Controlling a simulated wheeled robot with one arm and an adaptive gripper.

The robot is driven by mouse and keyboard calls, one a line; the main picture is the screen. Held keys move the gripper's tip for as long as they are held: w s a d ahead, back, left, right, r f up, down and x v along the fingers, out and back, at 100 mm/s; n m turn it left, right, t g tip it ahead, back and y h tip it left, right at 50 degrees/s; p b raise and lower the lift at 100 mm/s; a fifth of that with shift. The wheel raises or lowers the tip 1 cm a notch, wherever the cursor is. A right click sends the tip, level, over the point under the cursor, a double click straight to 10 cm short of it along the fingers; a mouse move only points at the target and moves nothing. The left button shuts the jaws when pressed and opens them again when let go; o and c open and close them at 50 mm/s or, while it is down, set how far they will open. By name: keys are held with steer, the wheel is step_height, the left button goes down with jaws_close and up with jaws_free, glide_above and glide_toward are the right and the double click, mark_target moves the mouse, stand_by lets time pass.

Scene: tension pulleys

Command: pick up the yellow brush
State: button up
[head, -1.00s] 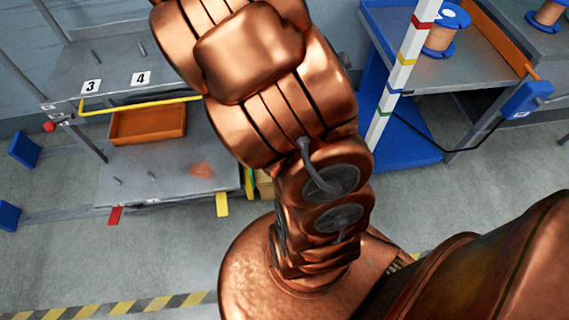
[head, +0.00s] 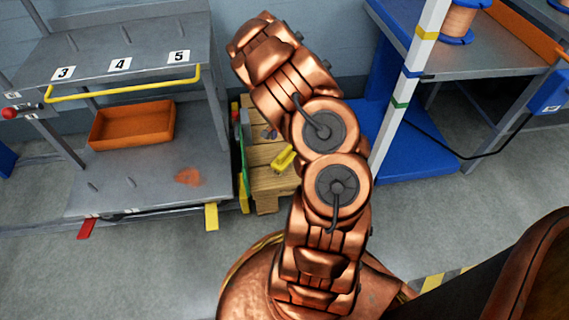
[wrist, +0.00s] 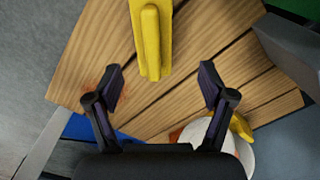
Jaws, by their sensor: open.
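A yellow thing with a raised ridge along it, seemingly the yellow brush (wrist: 152,38), lies on a wooden plank top (wrist: 95,48) in the wrist view. Its upper end is cut off by the picture edge. My gripper (wrist: 161,76) is open and empty, its two dark fingers spread. The brush's near end sits just beyond and between the fingertips, not held. In the head view the yellow brush (head: 283,158) shows on the wooden top (head: 268,182) beside my arm, partly hidden by it.
A grey shelf unit (head: 75,190) with an orange bin (head: 132,124) and a yellow rail (head: 125,84) stands left of the wooden top. A blue-based bench (head: 440,40) with a spool stands right. In the wrist view a white round thing (wrist: 240,155) lies near the right finger.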

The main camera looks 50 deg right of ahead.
mark_target(285, 150)
step_height(285, 150, down, 2)
steer(key=shift+s+f+b, duration=0.1)
steer(key=shift+f+b, duration=0.15)
steer(key=shift+b, duration=0.15)
steer(key=f, duration=0.1)
steer(key=f+b, duration=0.2)
steer(key=f, duration=0.1)
steer(key=shift+s+a, duration=0.35)
steer(key=shift+f+b, duration=0.3)
steer(key=shift+f, duration=0.1)
steer(key=shift+c, duration=0.3)
steer(key=c, duration=1.4)
steer(key=shift+r, duration=0.1)
